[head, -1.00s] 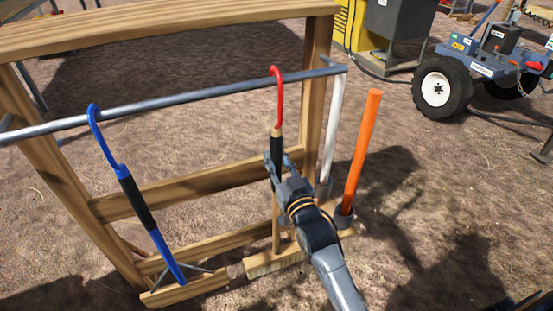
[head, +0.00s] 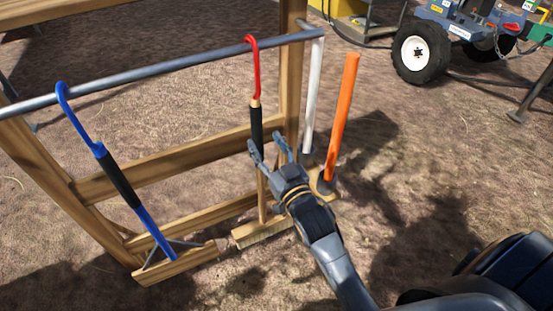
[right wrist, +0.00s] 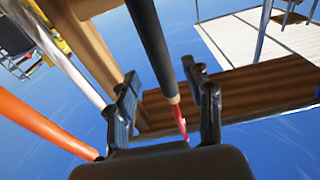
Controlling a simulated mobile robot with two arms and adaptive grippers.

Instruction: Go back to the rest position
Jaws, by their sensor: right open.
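My right gripper (head: 266,148) is open in front of the red-hooked brush (head: 256,122), whose black grip shows between or just behind the fingers. The brush hangs by its red hook from a grey metal bar (head: 170,69) on the wooden rack. In the right wrist view, my right gripper (right wrist: 165,95) has its fingers spread, and the brush's dark handle (right wrist: 150,42) passes between or beyond them. I cannot tell whether they touch. My left gripper is not in view.
A blue-hooked brush (head: 124,184) hangs on the bar at left. A white pole (head: 313,95) and an orange pole (head: 342,115) stand right of the red-hooked brush. A wheeled cart (head: 440,40) stands at back right. The ground at right is mostly open.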

